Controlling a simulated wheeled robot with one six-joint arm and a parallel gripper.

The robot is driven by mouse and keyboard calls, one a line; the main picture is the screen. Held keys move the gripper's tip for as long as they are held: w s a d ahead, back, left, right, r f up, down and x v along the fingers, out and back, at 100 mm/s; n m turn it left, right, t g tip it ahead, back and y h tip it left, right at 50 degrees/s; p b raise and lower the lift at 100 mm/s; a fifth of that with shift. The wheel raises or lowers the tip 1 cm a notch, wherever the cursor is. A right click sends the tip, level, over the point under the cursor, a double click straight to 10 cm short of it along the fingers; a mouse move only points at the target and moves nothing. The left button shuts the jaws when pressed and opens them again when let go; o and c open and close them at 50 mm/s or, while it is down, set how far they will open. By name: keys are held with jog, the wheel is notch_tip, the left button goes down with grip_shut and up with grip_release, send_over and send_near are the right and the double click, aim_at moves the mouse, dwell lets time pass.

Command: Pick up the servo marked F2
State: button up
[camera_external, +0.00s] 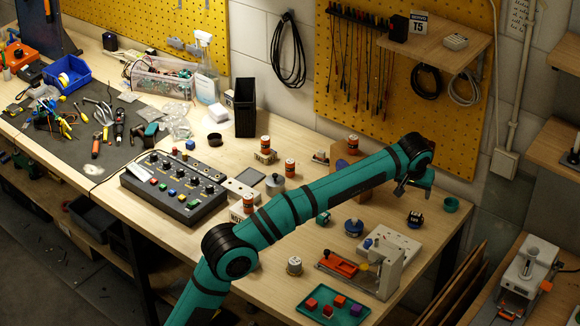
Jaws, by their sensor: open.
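I cannot make out a mark F2 on any part, so I cannot tell which thing is that servo. A small dark part with white marks (415,218) lies on the right of the bench (452,228); its marks are too small to read. A white cylindrical part with a dark top (294,265) stands near the front edge, and a small teal block (323,217) lies behind my arm. My gripper (406,188) is at the end of my outstretched arm, above the right side of the bench. It is open and holds nothing visible.
Several orange cans (290,168) stand around the bench middle. A black control box (172,187) is at left.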

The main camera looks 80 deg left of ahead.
aim_at(415, 215)
jog(key=x, duration=1.1)
jog(key=shift+f, duration=0.3)
jog(key=shift+x, duration=2.9)
jog(key=shift+w+d, duration=0.1)
jog(key=shift+d, duration=0.1)
jog(key=c, duration=0.9)
